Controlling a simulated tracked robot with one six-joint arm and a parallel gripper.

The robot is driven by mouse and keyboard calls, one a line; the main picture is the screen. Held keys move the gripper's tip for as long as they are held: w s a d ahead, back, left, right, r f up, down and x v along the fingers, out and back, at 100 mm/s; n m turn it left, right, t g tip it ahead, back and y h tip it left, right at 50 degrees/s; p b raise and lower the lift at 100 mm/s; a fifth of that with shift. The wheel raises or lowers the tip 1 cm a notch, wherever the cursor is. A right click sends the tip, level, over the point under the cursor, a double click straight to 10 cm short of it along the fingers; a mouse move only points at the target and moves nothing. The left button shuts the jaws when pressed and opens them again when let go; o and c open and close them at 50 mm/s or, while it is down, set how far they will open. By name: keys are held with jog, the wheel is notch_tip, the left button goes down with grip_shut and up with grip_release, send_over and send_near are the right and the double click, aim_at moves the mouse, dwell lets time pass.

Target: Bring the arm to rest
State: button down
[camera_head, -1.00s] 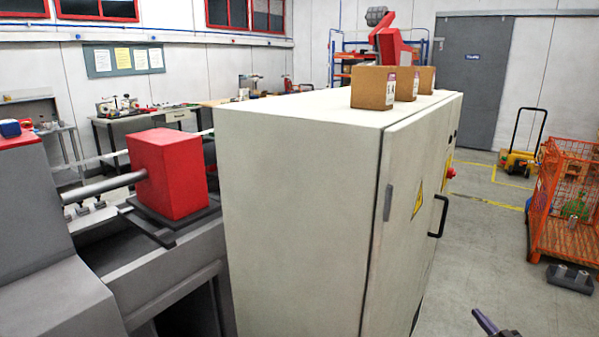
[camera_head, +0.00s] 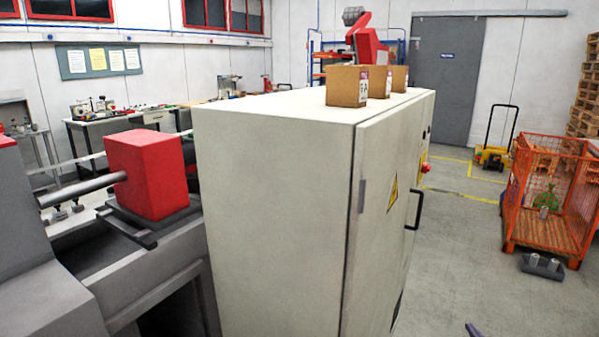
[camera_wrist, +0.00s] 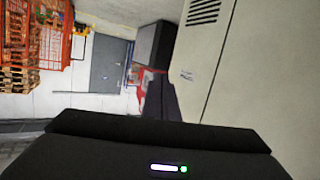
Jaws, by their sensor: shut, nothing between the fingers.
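My gripper (camera_wrist: 160,148) shows in the wrist view as a wide dark body across the bottom, with a white light bar and a green light on it. It is shut and holds nothing. In the head view only a small purplish tip of my arm's end (camera_head: 473,330) shows at the bottom edge, over the floor right of the cabinet. The rest of my arm is out of that view. The wrist view is turned on its side and looks past the pale cabinet wall (camera_wrist: 215,75) toward the grey door (camera_wrist: 107,62).
The tall pale cabinet (camera_head: 270,210) stands mid-view, with a black handle (camera_head: 414,209) and several cardboard boxes (camera_head: 347,86) on top. The machine with a red block (camera_head: 150,175) is at left. An orange mesh crate (camera_head: 512,213) stands right.

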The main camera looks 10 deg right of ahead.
jog(key=s+d+f+m+g+h, duration=0.2)
jog(key=s+d+f+g, duration=0.1)
jog(key=s+f, duration=0.1)
notch_tip(320, 180, up, 4)
jog(key=s+a+m+g, duration=0.1)
jog(key=s+a+g, duration=0.1)
jog(key=s+g, duration=0.15)
jog(key=s+a+r+g+y, duration=0.1)
jog(key=s+a+r+g, duration=0.25)
jog(key=a+r, duration=0.9)
jog(key=s+a+r+g+y, duration=0.1)
jog(key=s+a+r+g, duration=0.3)
jog(key=a+r, duration=0.8)
jog(key=s+a+r+n+t+y, duration=0.1)
jog(key=s+a+r, duration=0.6)
jog(key=a, duration=0.5)
jog(key=s+a+r+n+t+y, duration=0.1)
jog(key=s+a+r+n+t, duration=0.1)
jog(key=s+a+r, duration=0.5)
jog(key=s+a+r+n+t+y, duration=0.1)
jog(key=s+a+r, duration=0.7)
jog(key=a, duration=1.1)
jog(key=shift+s+n+t, duration=0.3)
jog(key=shift+s+t, duration=0.1)
jog(key=shift+s, duration=0.45)
jog(key=shift+a, duration=0.1)
